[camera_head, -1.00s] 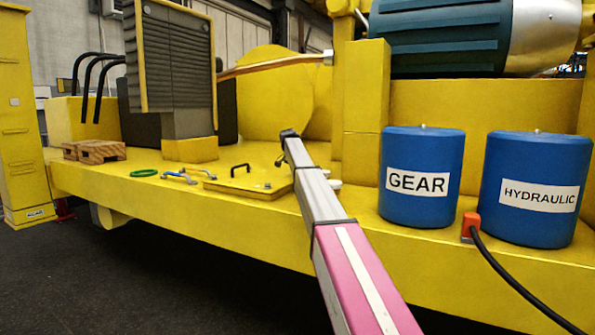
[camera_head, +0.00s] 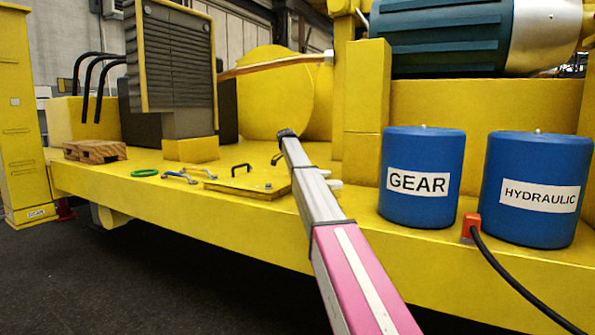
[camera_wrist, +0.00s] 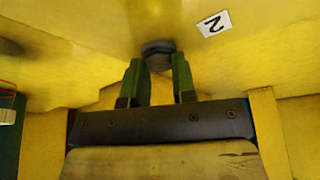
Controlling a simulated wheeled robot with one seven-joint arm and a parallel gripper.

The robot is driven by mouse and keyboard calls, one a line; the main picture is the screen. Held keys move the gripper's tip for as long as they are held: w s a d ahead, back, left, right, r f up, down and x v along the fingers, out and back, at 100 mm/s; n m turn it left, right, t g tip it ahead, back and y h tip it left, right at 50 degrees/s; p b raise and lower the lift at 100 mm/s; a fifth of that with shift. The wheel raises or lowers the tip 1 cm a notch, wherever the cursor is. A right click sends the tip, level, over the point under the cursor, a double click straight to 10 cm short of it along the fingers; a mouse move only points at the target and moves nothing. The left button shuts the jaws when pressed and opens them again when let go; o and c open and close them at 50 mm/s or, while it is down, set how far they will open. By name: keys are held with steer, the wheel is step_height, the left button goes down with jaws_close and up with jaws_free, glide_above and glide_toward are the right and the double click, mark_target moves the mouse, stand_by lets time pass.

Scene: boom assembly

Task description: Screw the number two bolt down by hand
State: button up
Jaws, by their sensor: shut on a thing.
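The number two bolt shows in the wrist view as a dark round head (camera_wrist: 158,48) at the yellow plate, beside a white label with a "2" (camera_wrist: 213,24). My gripper (camera_wrist: 158,68) has its two green fingers on either side of the bolt head, shut on it. How deep the bolt sits cannot be told. In the head view my grey and pink arm (camera_head: 325,215) reaches over the yellow deck and hides the bolt.
A yellow plate with a black handle (camera_head: 245,182) lies on the deck (camera_head: 240,220). Wrenches (camera_head: 180,177) and a green ring (camera_head: 145,173) lie left of it. Blue GEAR (camera_head: 420,155) and HYDRAULIC (camera_head: 535,165) drums stand at the right.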

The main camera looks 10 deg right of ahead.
steer(key=o, duration=0.9)
steer(key=v, duration=1)
steer(key=shift+a+r, duration=0.1)
steer(key=shift+r, duration=0.25)
